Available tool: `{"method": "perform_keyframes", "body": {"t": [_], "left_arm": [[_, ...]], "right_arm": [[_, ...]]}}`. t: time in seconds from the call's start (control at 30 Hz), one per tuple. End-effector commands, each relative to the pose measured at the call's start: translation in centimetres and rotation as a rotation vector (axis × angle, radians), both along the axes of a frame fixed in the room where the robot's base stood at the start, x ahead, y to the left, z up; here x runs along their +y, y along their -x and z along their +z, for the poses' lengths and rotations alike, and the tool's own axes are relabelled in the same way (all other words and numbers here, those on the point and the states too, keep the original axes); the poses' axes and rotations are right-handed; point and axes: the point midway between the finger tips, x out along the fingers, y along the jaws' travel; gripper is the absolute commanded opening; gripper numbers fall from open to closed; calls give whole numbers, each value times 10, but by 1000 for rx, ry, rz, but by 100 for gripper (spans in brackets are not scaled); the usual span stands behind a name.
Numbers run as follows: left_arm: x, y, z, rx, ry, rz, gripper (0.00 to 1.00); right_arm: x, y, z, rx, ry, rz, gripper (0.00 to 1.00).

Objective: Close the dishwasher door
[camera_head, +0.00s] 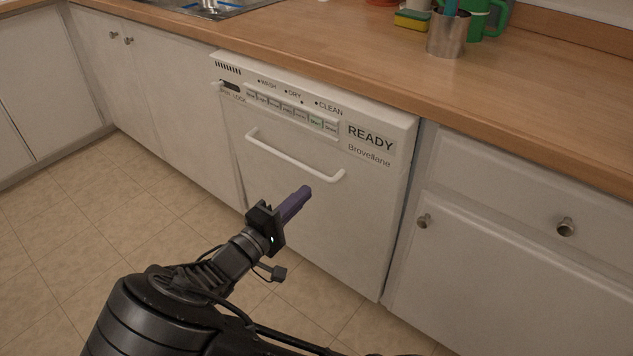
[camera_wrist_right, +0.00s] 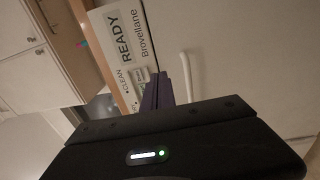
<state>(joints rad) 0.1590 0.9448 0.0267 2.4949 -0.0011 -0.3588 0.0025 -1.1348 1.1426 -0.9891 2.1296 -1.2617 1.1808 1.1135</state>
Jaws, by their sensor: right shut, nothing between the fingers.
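The white dishwasher door (camera_head: 330,220) stands upright, or very nearly so, under the counter. Its right side edge shows a thin dark gap beside the cabinet; I cannot tell whether it is fully flush. A white bar handle (camera_head: 293,160) crosses its upper part, and it also shows in the right wrist view (camera_wrist_right: 187,75). Above it is the control panel with a "READY" label (camera_head: 370,137). My right gripper (camera_head: 301,196) is shut and empty, its purple fingers just below the handle in the picture. Contact with the door cannot be told. My left gripper is not in view.
A wooden counter (camera_head: 330,60) runs above the dishwasher, with a sink (camera_head: 215,8) at the back left and a metal cup (camera_head: 447,35) on top. White cabinets (camera_head: 510,260) flank the door. The tiled floor (camera_head: 90,240) is clear at left.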

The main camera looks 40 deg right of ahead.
Motion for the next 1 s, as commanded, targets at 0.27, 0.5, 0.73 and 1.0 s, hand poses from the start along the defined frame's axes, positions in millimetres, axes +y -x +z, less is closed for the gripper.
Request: {"method": "perform_keyframes", "body": {"t": [0.27,0.5,0.73,1.0], "left_arm": [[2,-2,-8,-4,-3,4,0],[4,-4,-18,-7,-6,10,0],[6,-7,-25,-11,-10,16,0],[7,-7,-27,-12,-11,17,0]], "right_arm": [[-38,-10,0,0,-1,-5,0],[-85,-24,4,1,-2,-4,0],[-118,-35,7,1,-3,-3,0],[-129,-38,9,2,-3,-1,0]]}}
